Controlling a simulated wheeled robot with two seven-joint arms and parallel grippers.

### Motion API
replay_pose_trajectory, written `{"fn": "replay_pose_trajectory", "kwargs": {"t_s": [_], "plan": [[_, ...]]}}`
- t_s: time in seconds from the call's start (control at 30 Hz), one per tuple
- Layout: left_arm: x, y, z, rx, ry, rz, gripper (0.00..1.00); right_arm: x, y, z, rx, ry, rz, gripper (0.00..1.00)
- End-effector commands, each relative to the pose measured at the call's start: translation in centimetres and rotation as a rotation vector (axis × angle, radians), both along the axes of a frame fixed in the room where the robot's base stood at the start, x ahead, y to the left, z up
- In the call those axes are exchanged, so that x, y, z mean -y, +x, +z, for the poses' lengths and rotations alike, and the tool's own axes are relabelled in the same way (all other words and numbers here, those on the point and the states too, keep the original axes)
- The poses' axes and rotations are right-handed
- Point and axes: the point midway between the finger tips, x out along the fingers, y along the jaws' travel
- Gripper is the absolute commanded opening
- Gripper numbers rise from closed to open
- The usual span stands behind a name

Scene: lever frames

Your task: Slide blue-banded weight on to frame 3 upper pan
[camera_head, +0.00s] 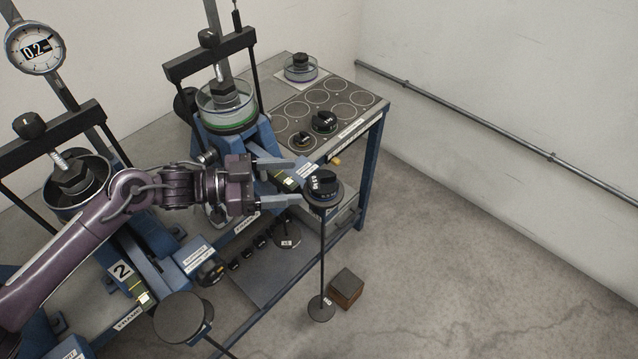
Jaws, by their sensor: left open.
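A black weight (323,181) with a pale label sits on the round upper pan (339,200) of a hanger. A bluish band seems to run round it, but it is too small to be sure. The hanger belongs to the far lever frame (262,140), next to the frame marked 2; its own number is not readable. My left gripper (304,182) is open. Its two fingers point right at the weight, and their tips are close to its left side. I cannot tell whether they touch it. My right gripper is not in view.
A thin rod drops from the upper pan to a lower pan (321,309) near a brown block (346,288) on the floor. More weights (323,122) stand on the tray (362,97) behind. Frame 2's dark pan (181,318) is in front. Floor at right is clear.

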Motion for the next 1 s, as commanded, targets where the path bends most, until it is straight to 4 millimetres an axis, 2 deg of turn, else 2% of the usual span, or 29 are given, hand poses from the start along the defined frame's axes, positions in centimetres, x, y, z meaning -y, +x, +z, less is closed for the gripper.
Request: {"fn": "replay_pose_trajectory", "kwargs": {"t_s": [0.03,0.13,0.3,0.6,0.8,1.0], "plan": [[0.6,0.1,-0.7,0.0,-0.002,-0.001,0.68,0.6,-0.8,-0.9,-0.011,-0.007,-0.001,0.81],[1.5,0.2,-1.5,0.0,-0.002,-0.001,0.68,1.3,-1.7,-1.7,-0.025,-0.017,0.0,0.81],[3.2,0.5,-2.7,0.001,-0.001,0.0,0.68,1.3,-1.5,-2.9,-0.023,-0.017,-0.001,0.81],[6.2,1.0,-3.0,0.0,-0.001,0.001,0.68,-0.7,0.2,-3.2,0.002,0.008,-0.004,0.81],[7.2,1.2,-3.3,-0.001,0.0,0.001,0.68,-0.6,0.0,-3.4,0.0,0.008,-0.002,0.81],[7.4,1.2,-3.3,0.0,0.001,0.001,0.68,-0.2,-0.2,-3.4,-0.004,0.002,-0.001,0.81]]}}
